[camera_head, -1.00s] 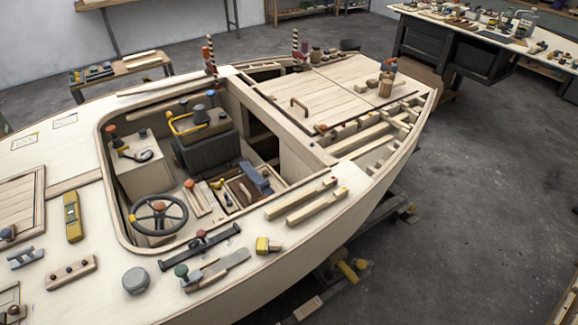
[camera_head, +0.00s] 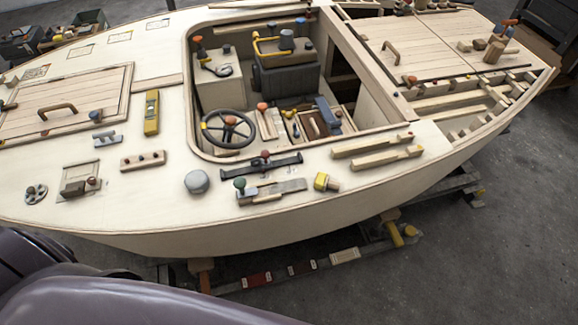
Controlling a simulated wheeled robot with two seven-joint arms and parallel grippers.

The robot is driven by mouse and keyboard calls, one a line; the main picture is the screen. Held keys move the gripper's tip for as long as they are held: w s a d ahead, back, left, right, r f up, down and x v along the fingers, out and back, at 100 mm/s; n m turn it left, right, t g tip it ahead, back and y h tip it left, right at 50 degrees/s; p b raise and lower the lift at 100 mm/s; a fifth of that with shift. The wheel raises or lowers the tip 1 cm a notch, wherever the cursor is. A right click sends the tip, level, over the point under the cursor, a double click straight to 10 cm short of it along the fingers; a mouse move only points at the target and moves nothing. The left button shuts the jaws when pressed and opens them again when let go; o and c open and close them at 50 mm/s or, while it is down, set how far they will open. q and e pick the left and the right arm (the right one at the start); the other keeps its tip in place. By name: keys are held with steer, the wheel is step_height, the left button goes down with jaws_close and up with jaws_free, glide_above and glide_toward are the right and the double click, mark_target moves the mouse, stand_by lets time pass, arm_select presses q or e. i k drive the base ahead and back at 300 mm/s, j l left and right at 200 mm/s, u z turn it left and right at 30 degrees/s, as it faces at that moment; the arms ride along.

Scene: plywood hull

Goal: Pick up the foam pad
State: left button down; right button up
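I cannot pick out the foam pad for sure. A round grey piece (camera_head: 197,181) lies on the near deck of the plywood hull (camera_head: 250,236). To its right is a small yellow block with a pale wooden end (camera_head: 326,181). A dark block (camera_head: 73,188) sits on a small wooden plate at the near left of the deck. Neither of my grippers is in view. A smooth purple-grey part, likely my own arm, fills the lower left corner and hides some floor there.
The cockpit holds a steering wheel (camera_head: 228,130) and a dark box with a yellow handle (camera_head: 284,65). A yellow level (camera_head: 152,112), a black bar (camera_head: 261,165) and wooden strips (camera_head: 377,156) lie on deck. Supports (camera_head: 405,229) stand below the hull. Floor at the lower right is clear.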

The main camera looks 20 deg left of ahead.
mark_target(323, 182)
steer(key=i+l, duration=0.45)
steer(key=l, duration=0.15)
steer(key=i+l+u, duration=0.2)
steer(key=u, duration=0.2)
steer(key=i+l+u, duration=0.1)
steer(key=l+u, duration=0.25)
steer(key=i+l+u, duration=0.1)
steer(key=l+u, duration=0.3)
